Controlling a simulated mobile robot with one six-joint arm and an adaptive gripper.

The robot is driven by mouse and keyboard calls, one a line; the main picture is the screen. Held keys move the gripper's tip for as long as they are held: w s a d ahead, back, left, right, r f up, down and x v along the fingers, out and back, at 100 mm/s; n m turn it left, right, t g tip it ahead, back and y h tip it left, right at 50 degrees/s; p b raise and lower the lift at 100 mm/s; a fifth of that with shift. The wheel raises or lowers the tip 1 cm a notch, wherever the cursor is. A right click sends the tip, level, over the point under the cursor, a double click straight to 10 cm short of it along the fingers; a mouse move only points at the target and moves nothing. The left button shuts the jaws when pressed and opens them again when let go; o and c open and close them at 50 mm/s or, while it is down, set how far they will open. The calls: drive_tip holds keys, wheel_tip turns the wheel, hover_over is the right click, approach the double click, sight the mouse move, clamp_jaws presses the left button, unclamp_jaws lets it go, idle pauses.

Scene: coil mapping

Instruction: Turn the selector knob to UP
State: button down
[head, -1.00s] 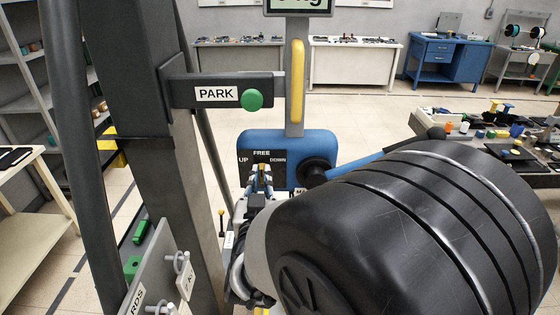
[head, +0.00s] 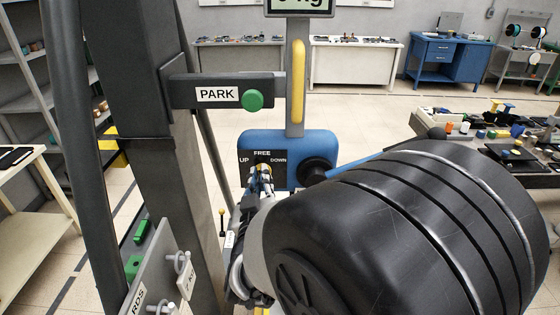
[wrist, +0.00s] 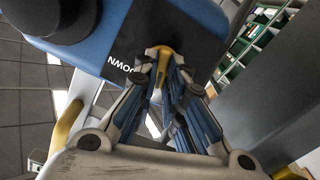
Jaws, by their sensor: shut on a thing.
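The blue control box (head: 321,144) carries a black plate (head: 246,169) lettered UP at left, FREE at top and DOWN at right. My gripper (head: 262,176) is at the plate, in front of its lower middle. In the wrist view my gripper (wrist: 165,82) is shut on the yellow selector knob (wrist: 161,54), with one finger on each side of it. The knob is mostly hidden by the fingers in the head view, so I cannot tell exactly which label it points to. The plate shows again in the wrist view (wrist: 128,42), with DOWN readable.
A grey bar labelled PARK with a green button (head: 252,100) sticks out from the dark column above the box. A yellow upright handle (head: 298,80) is above the box. A round black knob (head: 316,172) is at the box's right. A cluttered table stands at right.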

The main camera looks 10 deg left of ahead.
drive_tip(key=shift+a+n+p, duration=0.1)
drive_tip(key=shift+n+p, duration=0.3)
drive_tip(key=shift+n, duration=1.7)
drive_tip(key=c, duration=1.7)
unclamp_jaws()
drive_tip(key=shift+o, duration=0.2)
drive_tip(key=v, duration=0.7)
drive_tip(key=shift+s, duration=0.25)
